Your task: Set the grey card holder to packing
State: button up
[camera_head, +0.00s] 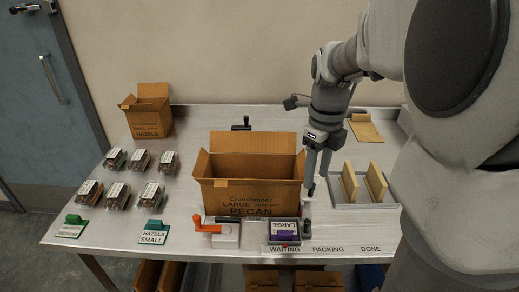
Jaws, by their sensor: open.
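The grey card holder (270,238) is at the front edge of the table, just right of an orange-handled block. A dark upright knob (307,228) stands at the holder's right side. My gripper (316,190) points down, open and with nothing visible between its fingers, behind and right of the holder, beside the large box.
An open PECAN box (252,168) stands behind the holder. The orange lever (207,228) is left of it. A grey tray (346,197) with upright tan boards is right of my gripper. Several clamshell packs (118,195) and green card stands (152,231) lie left.

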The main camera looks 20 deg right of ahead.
aim_at(308, 221)
notch_tip(308, 221, down, 16)
jog(key=b, duration=0.3)
jog(key=shift+r, duration=0.2)
grip_shut()
dwell(1.2)
